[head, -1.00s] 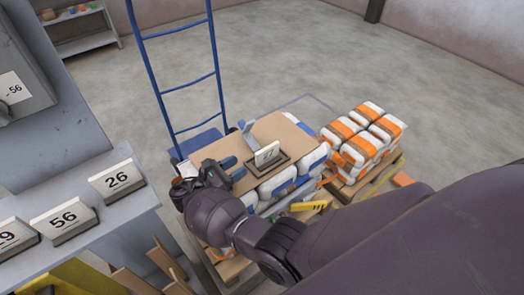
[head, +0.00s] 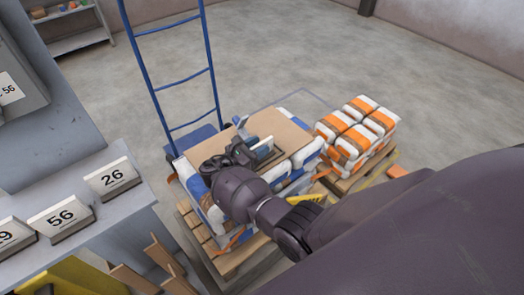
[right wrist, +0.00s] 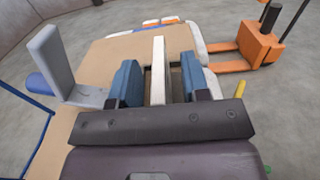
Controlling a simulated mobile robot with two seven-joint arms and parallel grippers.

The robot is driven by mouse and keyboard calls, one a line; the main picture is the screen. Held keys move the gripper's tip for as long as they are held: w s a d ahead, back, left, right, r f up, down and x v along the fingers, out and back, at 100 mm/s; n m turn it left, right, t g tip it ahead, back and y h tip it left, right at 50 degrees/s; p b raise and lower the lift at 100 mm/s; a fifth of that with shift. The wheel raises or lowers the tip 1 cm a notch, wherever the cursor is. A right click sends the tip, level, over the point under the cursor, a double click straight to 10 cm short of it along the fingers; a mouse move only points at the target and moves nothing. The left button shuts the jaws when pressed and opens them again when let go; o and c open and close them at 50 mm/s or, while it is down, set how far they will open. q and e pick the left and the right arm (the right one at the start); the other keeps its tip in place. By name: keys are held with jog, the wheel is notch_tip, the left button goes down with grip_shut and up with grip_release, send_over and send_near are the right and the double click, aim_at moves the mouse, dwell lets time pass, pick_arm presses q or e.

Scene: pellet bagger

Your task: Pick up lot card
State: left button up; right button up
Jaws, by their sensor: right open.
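A white lot card (head: 265,147) stands upright on the cardboard sheet (head: 283,130) on top of the bag stack. In the earlier head view it bears a two-digit number that I cannot read surely, and stands in a dark frame. My right gripper (head: 252,152) is at the card and partly hides it. In the right wrist view the card (right wrist: 158,72) shows edge-on between the two blue fingers of my right gripper (right wrist: 160,82), with a gap on each side. The fingers are open. My left gripper is not in view.
A grey angled bracket (right wrist: 62,75) stands on the cardboard left of the fingers. A blue hand-truck frame (head: 183,84) rises behind the stack. Orange-white bags (head: 357,130) sit on another pallet.

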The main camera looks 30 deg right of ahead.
jog(key=shift+d, duration=0.2)
grip_shut()
